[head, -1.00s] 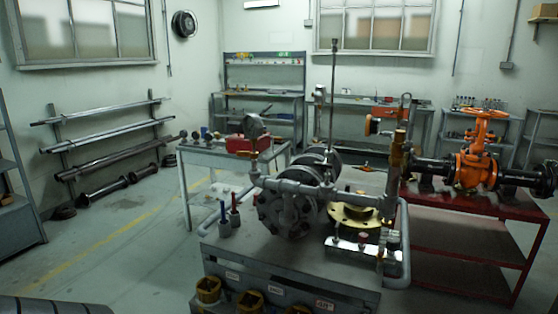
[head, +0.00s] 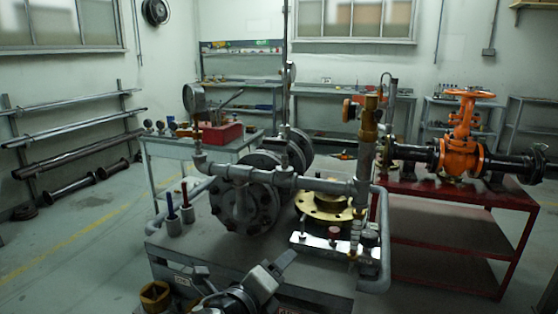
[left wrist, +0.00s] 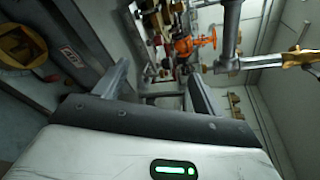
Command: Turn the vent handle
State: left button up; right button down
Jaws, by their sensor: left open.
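No part is marked as the vent handle. The candidate I see is a small orange handle (head: 349,110) on the left of the upright brass fitting (head: 371,116), at the right end of the grey pipe assembly (head: 280,180). My left gripper (head: 268,277) is at the bottom of the head view, in front of the bench edge, well below and apart from that handle. In the left wrist view its two fingers (left wrist: 160,76) are spread with nothing between them. A brass-coloured part (left wrist: 300,58) shows at that view's right edge. My right gripper is not in view.
The grey bench (head: 185,238) carries two small red- and blue-handled tools (head: 179,204), a brass flange (head: 325,205) and a bright metal block (head: 325,245). An orange gate valve (head: 461,150) stands on a red table (head: 450,195) to the right. Yellow cups (head: 155,296) sit low in front.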

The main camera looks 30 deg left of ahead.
pick_arm(q)
notch_tip(320, 180, up, 10)
jog(key=a+m+t+y+b, duration=0.2)
jog(key=a+m+t+b, duration=0.15)
jog(key=m, duration=0.35)
jog(key=m+t+y, duration=0.1)
jog(key=m+t, duration=0.2)
jog(key=m, duration=0.1)
send_near(274, 142)
jog(key=v, duration=0.4)
jog(key=shift+y, duration=0.4)
jog(key=x, duration=1.5)
jog(key=shift+w+d, duration=0.15)
jog(key=shift+w, duration=0.1)
jog(key=shift+w+r+p, duration=0.15)
jog(key=shift+w+p, duration=0.15)
jog(key=shift+w, duration=0.2)
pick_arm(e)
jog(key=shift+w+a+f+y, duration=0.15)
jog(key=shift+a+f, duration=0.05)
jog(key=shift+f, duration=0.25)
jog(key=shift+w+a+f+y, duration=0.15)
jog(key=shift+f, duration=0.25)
pick_arm(q)
jog(key=c, duration=1)
